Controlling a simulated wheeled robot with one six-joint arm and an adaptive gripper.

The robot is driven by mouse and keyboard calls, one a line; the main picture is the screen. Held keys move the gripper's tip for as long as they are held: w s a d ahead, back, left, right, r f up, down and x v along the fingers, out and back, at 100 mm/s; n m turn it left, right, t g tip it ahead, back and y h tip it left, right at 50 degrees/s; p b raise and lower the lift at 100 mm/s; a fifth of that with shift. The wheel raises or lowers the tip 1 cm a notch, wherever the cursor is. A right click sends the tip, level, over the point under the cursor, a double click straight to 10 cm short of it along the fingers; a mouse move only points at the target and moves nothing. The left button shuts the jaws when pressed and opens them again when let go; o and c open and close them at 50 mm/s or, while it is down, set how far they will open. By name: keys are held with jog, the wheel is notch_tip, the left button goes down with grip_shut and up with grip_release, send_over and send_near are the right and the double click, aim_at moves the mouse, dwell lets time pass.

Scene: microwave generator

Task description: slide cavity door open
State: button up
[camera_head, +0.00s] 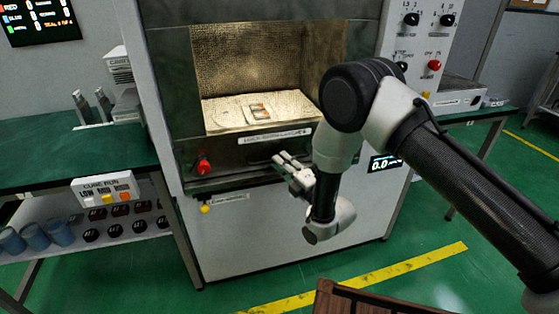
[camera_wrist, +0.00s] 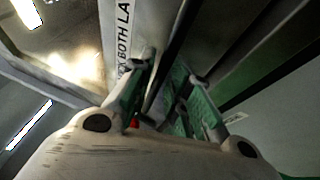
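The microwave cavity (camera_head: 250,70) is lit, with golden mesh walls, in the head view. Its interior and floor show plainly; whether a clear pane covers it cannot be told. A dark panel (camera_head: 262,12) spans above the opening. A dark front rail (camera_head: 235,153) with a white label (camera_head: 274,137) runs below it. My gripper (camera_head: 284,160) is just in front of this rail, right of centre. In the wrist view its fingers (camera_wrist: 164,62) stand a little apart near a dark bar and the label (camera_wrist: 124,35). Contact and grip are unclear.
A red knob (camera_head: 203,165) and a yellow knob (camera_head: 206,209) are on the cabinet front. A control panel (camera_head: 428,40) stands right of the cavity. Green benches (camera_head: 60,160) flank the cabinet. A brown wooden object (camera_head: 365,300) is at the bottom edge.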

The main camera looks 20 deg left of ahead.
jog(key=shift+x, duration=0.9)
grip_shut()
